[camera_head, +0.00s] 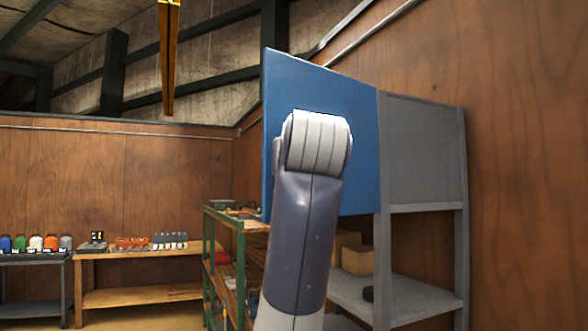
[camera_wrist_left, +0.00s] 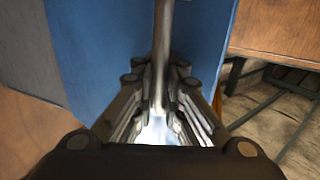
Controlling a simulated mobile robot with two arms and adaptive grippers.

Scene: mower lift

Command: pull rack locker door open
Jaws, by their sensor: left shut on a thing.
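The blue locker door (camera_head: 361,140) is in the upper part of the grey rack (camera_head: 425,150), right of centre in the head view. Its left edge looks nearer to me than its right edge, beside the rack post. I cannot tell exactly how far open it stands. My left arm rises in front of the door and hides its middle, the handle and my gripper in that view. In the left wrist view, my left gripper (camera_wrist_left: 160,80) is closed around a metal bar handle (camera_wrist_left: 162,35) in front of the blue door (camera_wrist_left: 90,50). My right gripper is not seen.
Cardboard boxes (camera_head: 357,260) sit on the rack's lower shelf (camera_head: 405,300). A green-framed shelf unit (camera_head: 240,270) stands left of the arm. Farther left, a wooden bench (camera_head: 130,298) holds small items along the back wall. A wooden wall (camera_head: 525,180) closes off the right.

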